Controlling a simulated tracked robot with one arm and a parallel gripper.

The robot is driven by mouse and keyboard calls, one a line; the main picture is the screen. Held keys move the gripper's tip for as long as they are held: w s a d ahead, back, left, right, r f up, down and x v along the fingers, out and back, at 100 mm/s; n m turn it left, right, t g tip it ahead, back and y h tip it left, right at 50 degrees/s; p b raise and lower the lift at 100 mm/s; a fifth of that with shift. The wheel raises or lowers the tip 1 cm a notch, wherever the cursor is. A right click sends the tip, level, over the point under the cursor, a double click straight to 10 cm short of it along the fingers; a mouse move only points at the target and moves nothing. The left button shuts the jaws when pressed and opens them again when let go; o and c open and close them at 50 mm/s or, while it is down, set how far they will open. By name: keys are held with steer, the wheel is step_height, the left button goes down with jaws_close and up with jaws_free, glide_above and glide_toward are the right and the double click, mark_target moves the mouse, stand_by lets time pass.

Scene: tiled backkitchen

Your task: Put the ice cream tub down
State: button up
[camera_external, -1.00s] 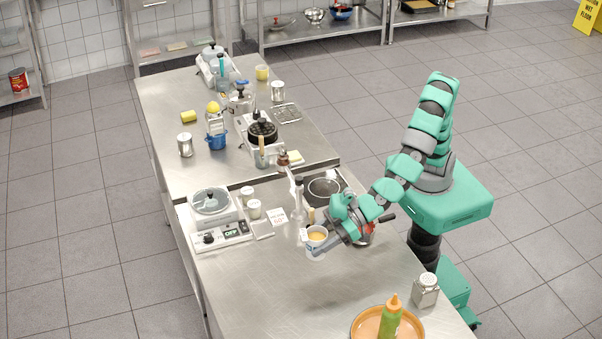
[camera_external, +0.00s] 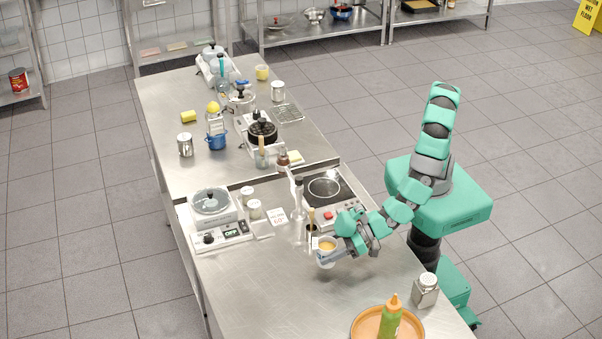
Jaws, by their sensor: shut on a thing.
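The ice cream tub (camera_external: 327,244) is a small white cup with an orange-yellow top, near the middle of the steel table. My gripper (camera_external: 328,254) comes from the right and is shut on the tub. The tub looks about upright. I cannot tell whether its bottom touches the table or hangs just above it.
A hot plate (camera_external: 326,190) with a red button stands behind my gripper. A clear bottle (camera_external: 299,212) and a dark holder (camera_external: 311,230) are close behind the tub. A scale (camera_external: 215,230) is to the left. A shaker (camera_external: 425,291) and an orange tray (camera_external: 362,327) with a green bottle (camera_external: 391,318) are at front right. The table front left is clear.

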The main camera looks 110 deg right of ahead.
step_height(320, 180, down, 3)
steer(key=shift+f+b, duration=0.1)
steer(key=shift+b, duration=0.25)
steer(key=shift+f, duration=0.1)
